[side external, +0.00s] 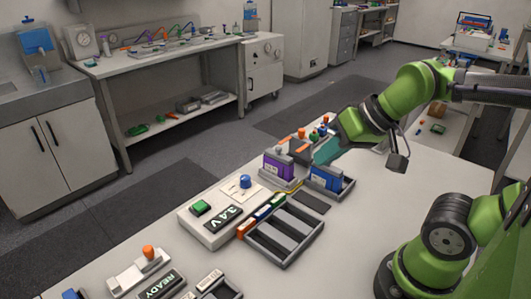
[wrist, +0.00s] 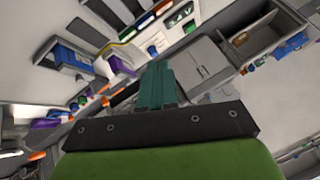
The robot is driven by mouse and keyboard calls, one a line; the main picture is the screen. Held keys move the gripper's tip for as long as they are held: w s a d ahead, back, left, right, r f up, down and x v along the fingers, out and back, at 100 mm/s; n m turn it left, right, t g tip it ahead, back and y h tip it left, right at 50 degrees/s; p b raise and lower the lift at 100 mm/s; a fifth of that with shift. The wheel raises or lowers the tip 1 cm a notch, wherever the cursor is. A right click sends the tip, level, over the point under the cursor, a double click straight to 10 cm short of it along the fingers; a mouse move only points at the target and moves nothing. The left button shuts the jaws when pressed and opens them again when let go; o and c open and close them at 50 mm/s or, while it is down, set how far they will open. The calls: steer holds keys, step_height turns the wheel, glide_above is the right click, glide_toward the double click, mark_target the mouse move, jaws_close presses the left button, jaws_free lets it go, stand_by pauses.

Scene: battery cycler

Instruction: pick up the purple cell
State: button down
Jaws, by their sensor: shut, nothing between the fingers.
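The purple cell (side external: 277,167) stands upright in a grey holder on the bench in the side external view, left of a blue cell (side external: 326,178) in its own tray. My gripper (side external: 324,154) has teal fingers and is just behind and right of the purple cell as seen there, apart from it as far as I can tell. In the wrist view the teal fingers (wrist: 160,82) are together with nothing between them. A small purple patch (wrist: 45,123) shows at the left there; I cannot tell if it is the cell.
An empty slotted tray (side external: 284,234) and a 3.4 V meter box (side external: 212,228) stand in front. Orange-topped and other small items (side external: 301,133) crowd the bench behind the cells. The bench right of the trays is clear.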

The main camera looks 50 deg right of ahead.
steer(key=c, duration=1.8)
jaws_free()
steer(key=shift+c, duration=0.2)
steer(key=o, duration=1)
steer(key=shift+o, duration=0.2)
steer(key=shift+f, duration=0.1)
steer(key=n+g+h, duration=0.2)
steer(key=n+g, duration=0.2)
steer(key=g, duration=0.3)
glide_above(278, 148)
step_height(278, 148, down, 3)
step_height(278, 148, down, 12)
steer(key=shift+w+r, duration=0.1)
steer(key=shift+r, duration=0.05)
steer(key=shift+d+f, duration=0.15)
steer(key=shift+f, duration=2.45)
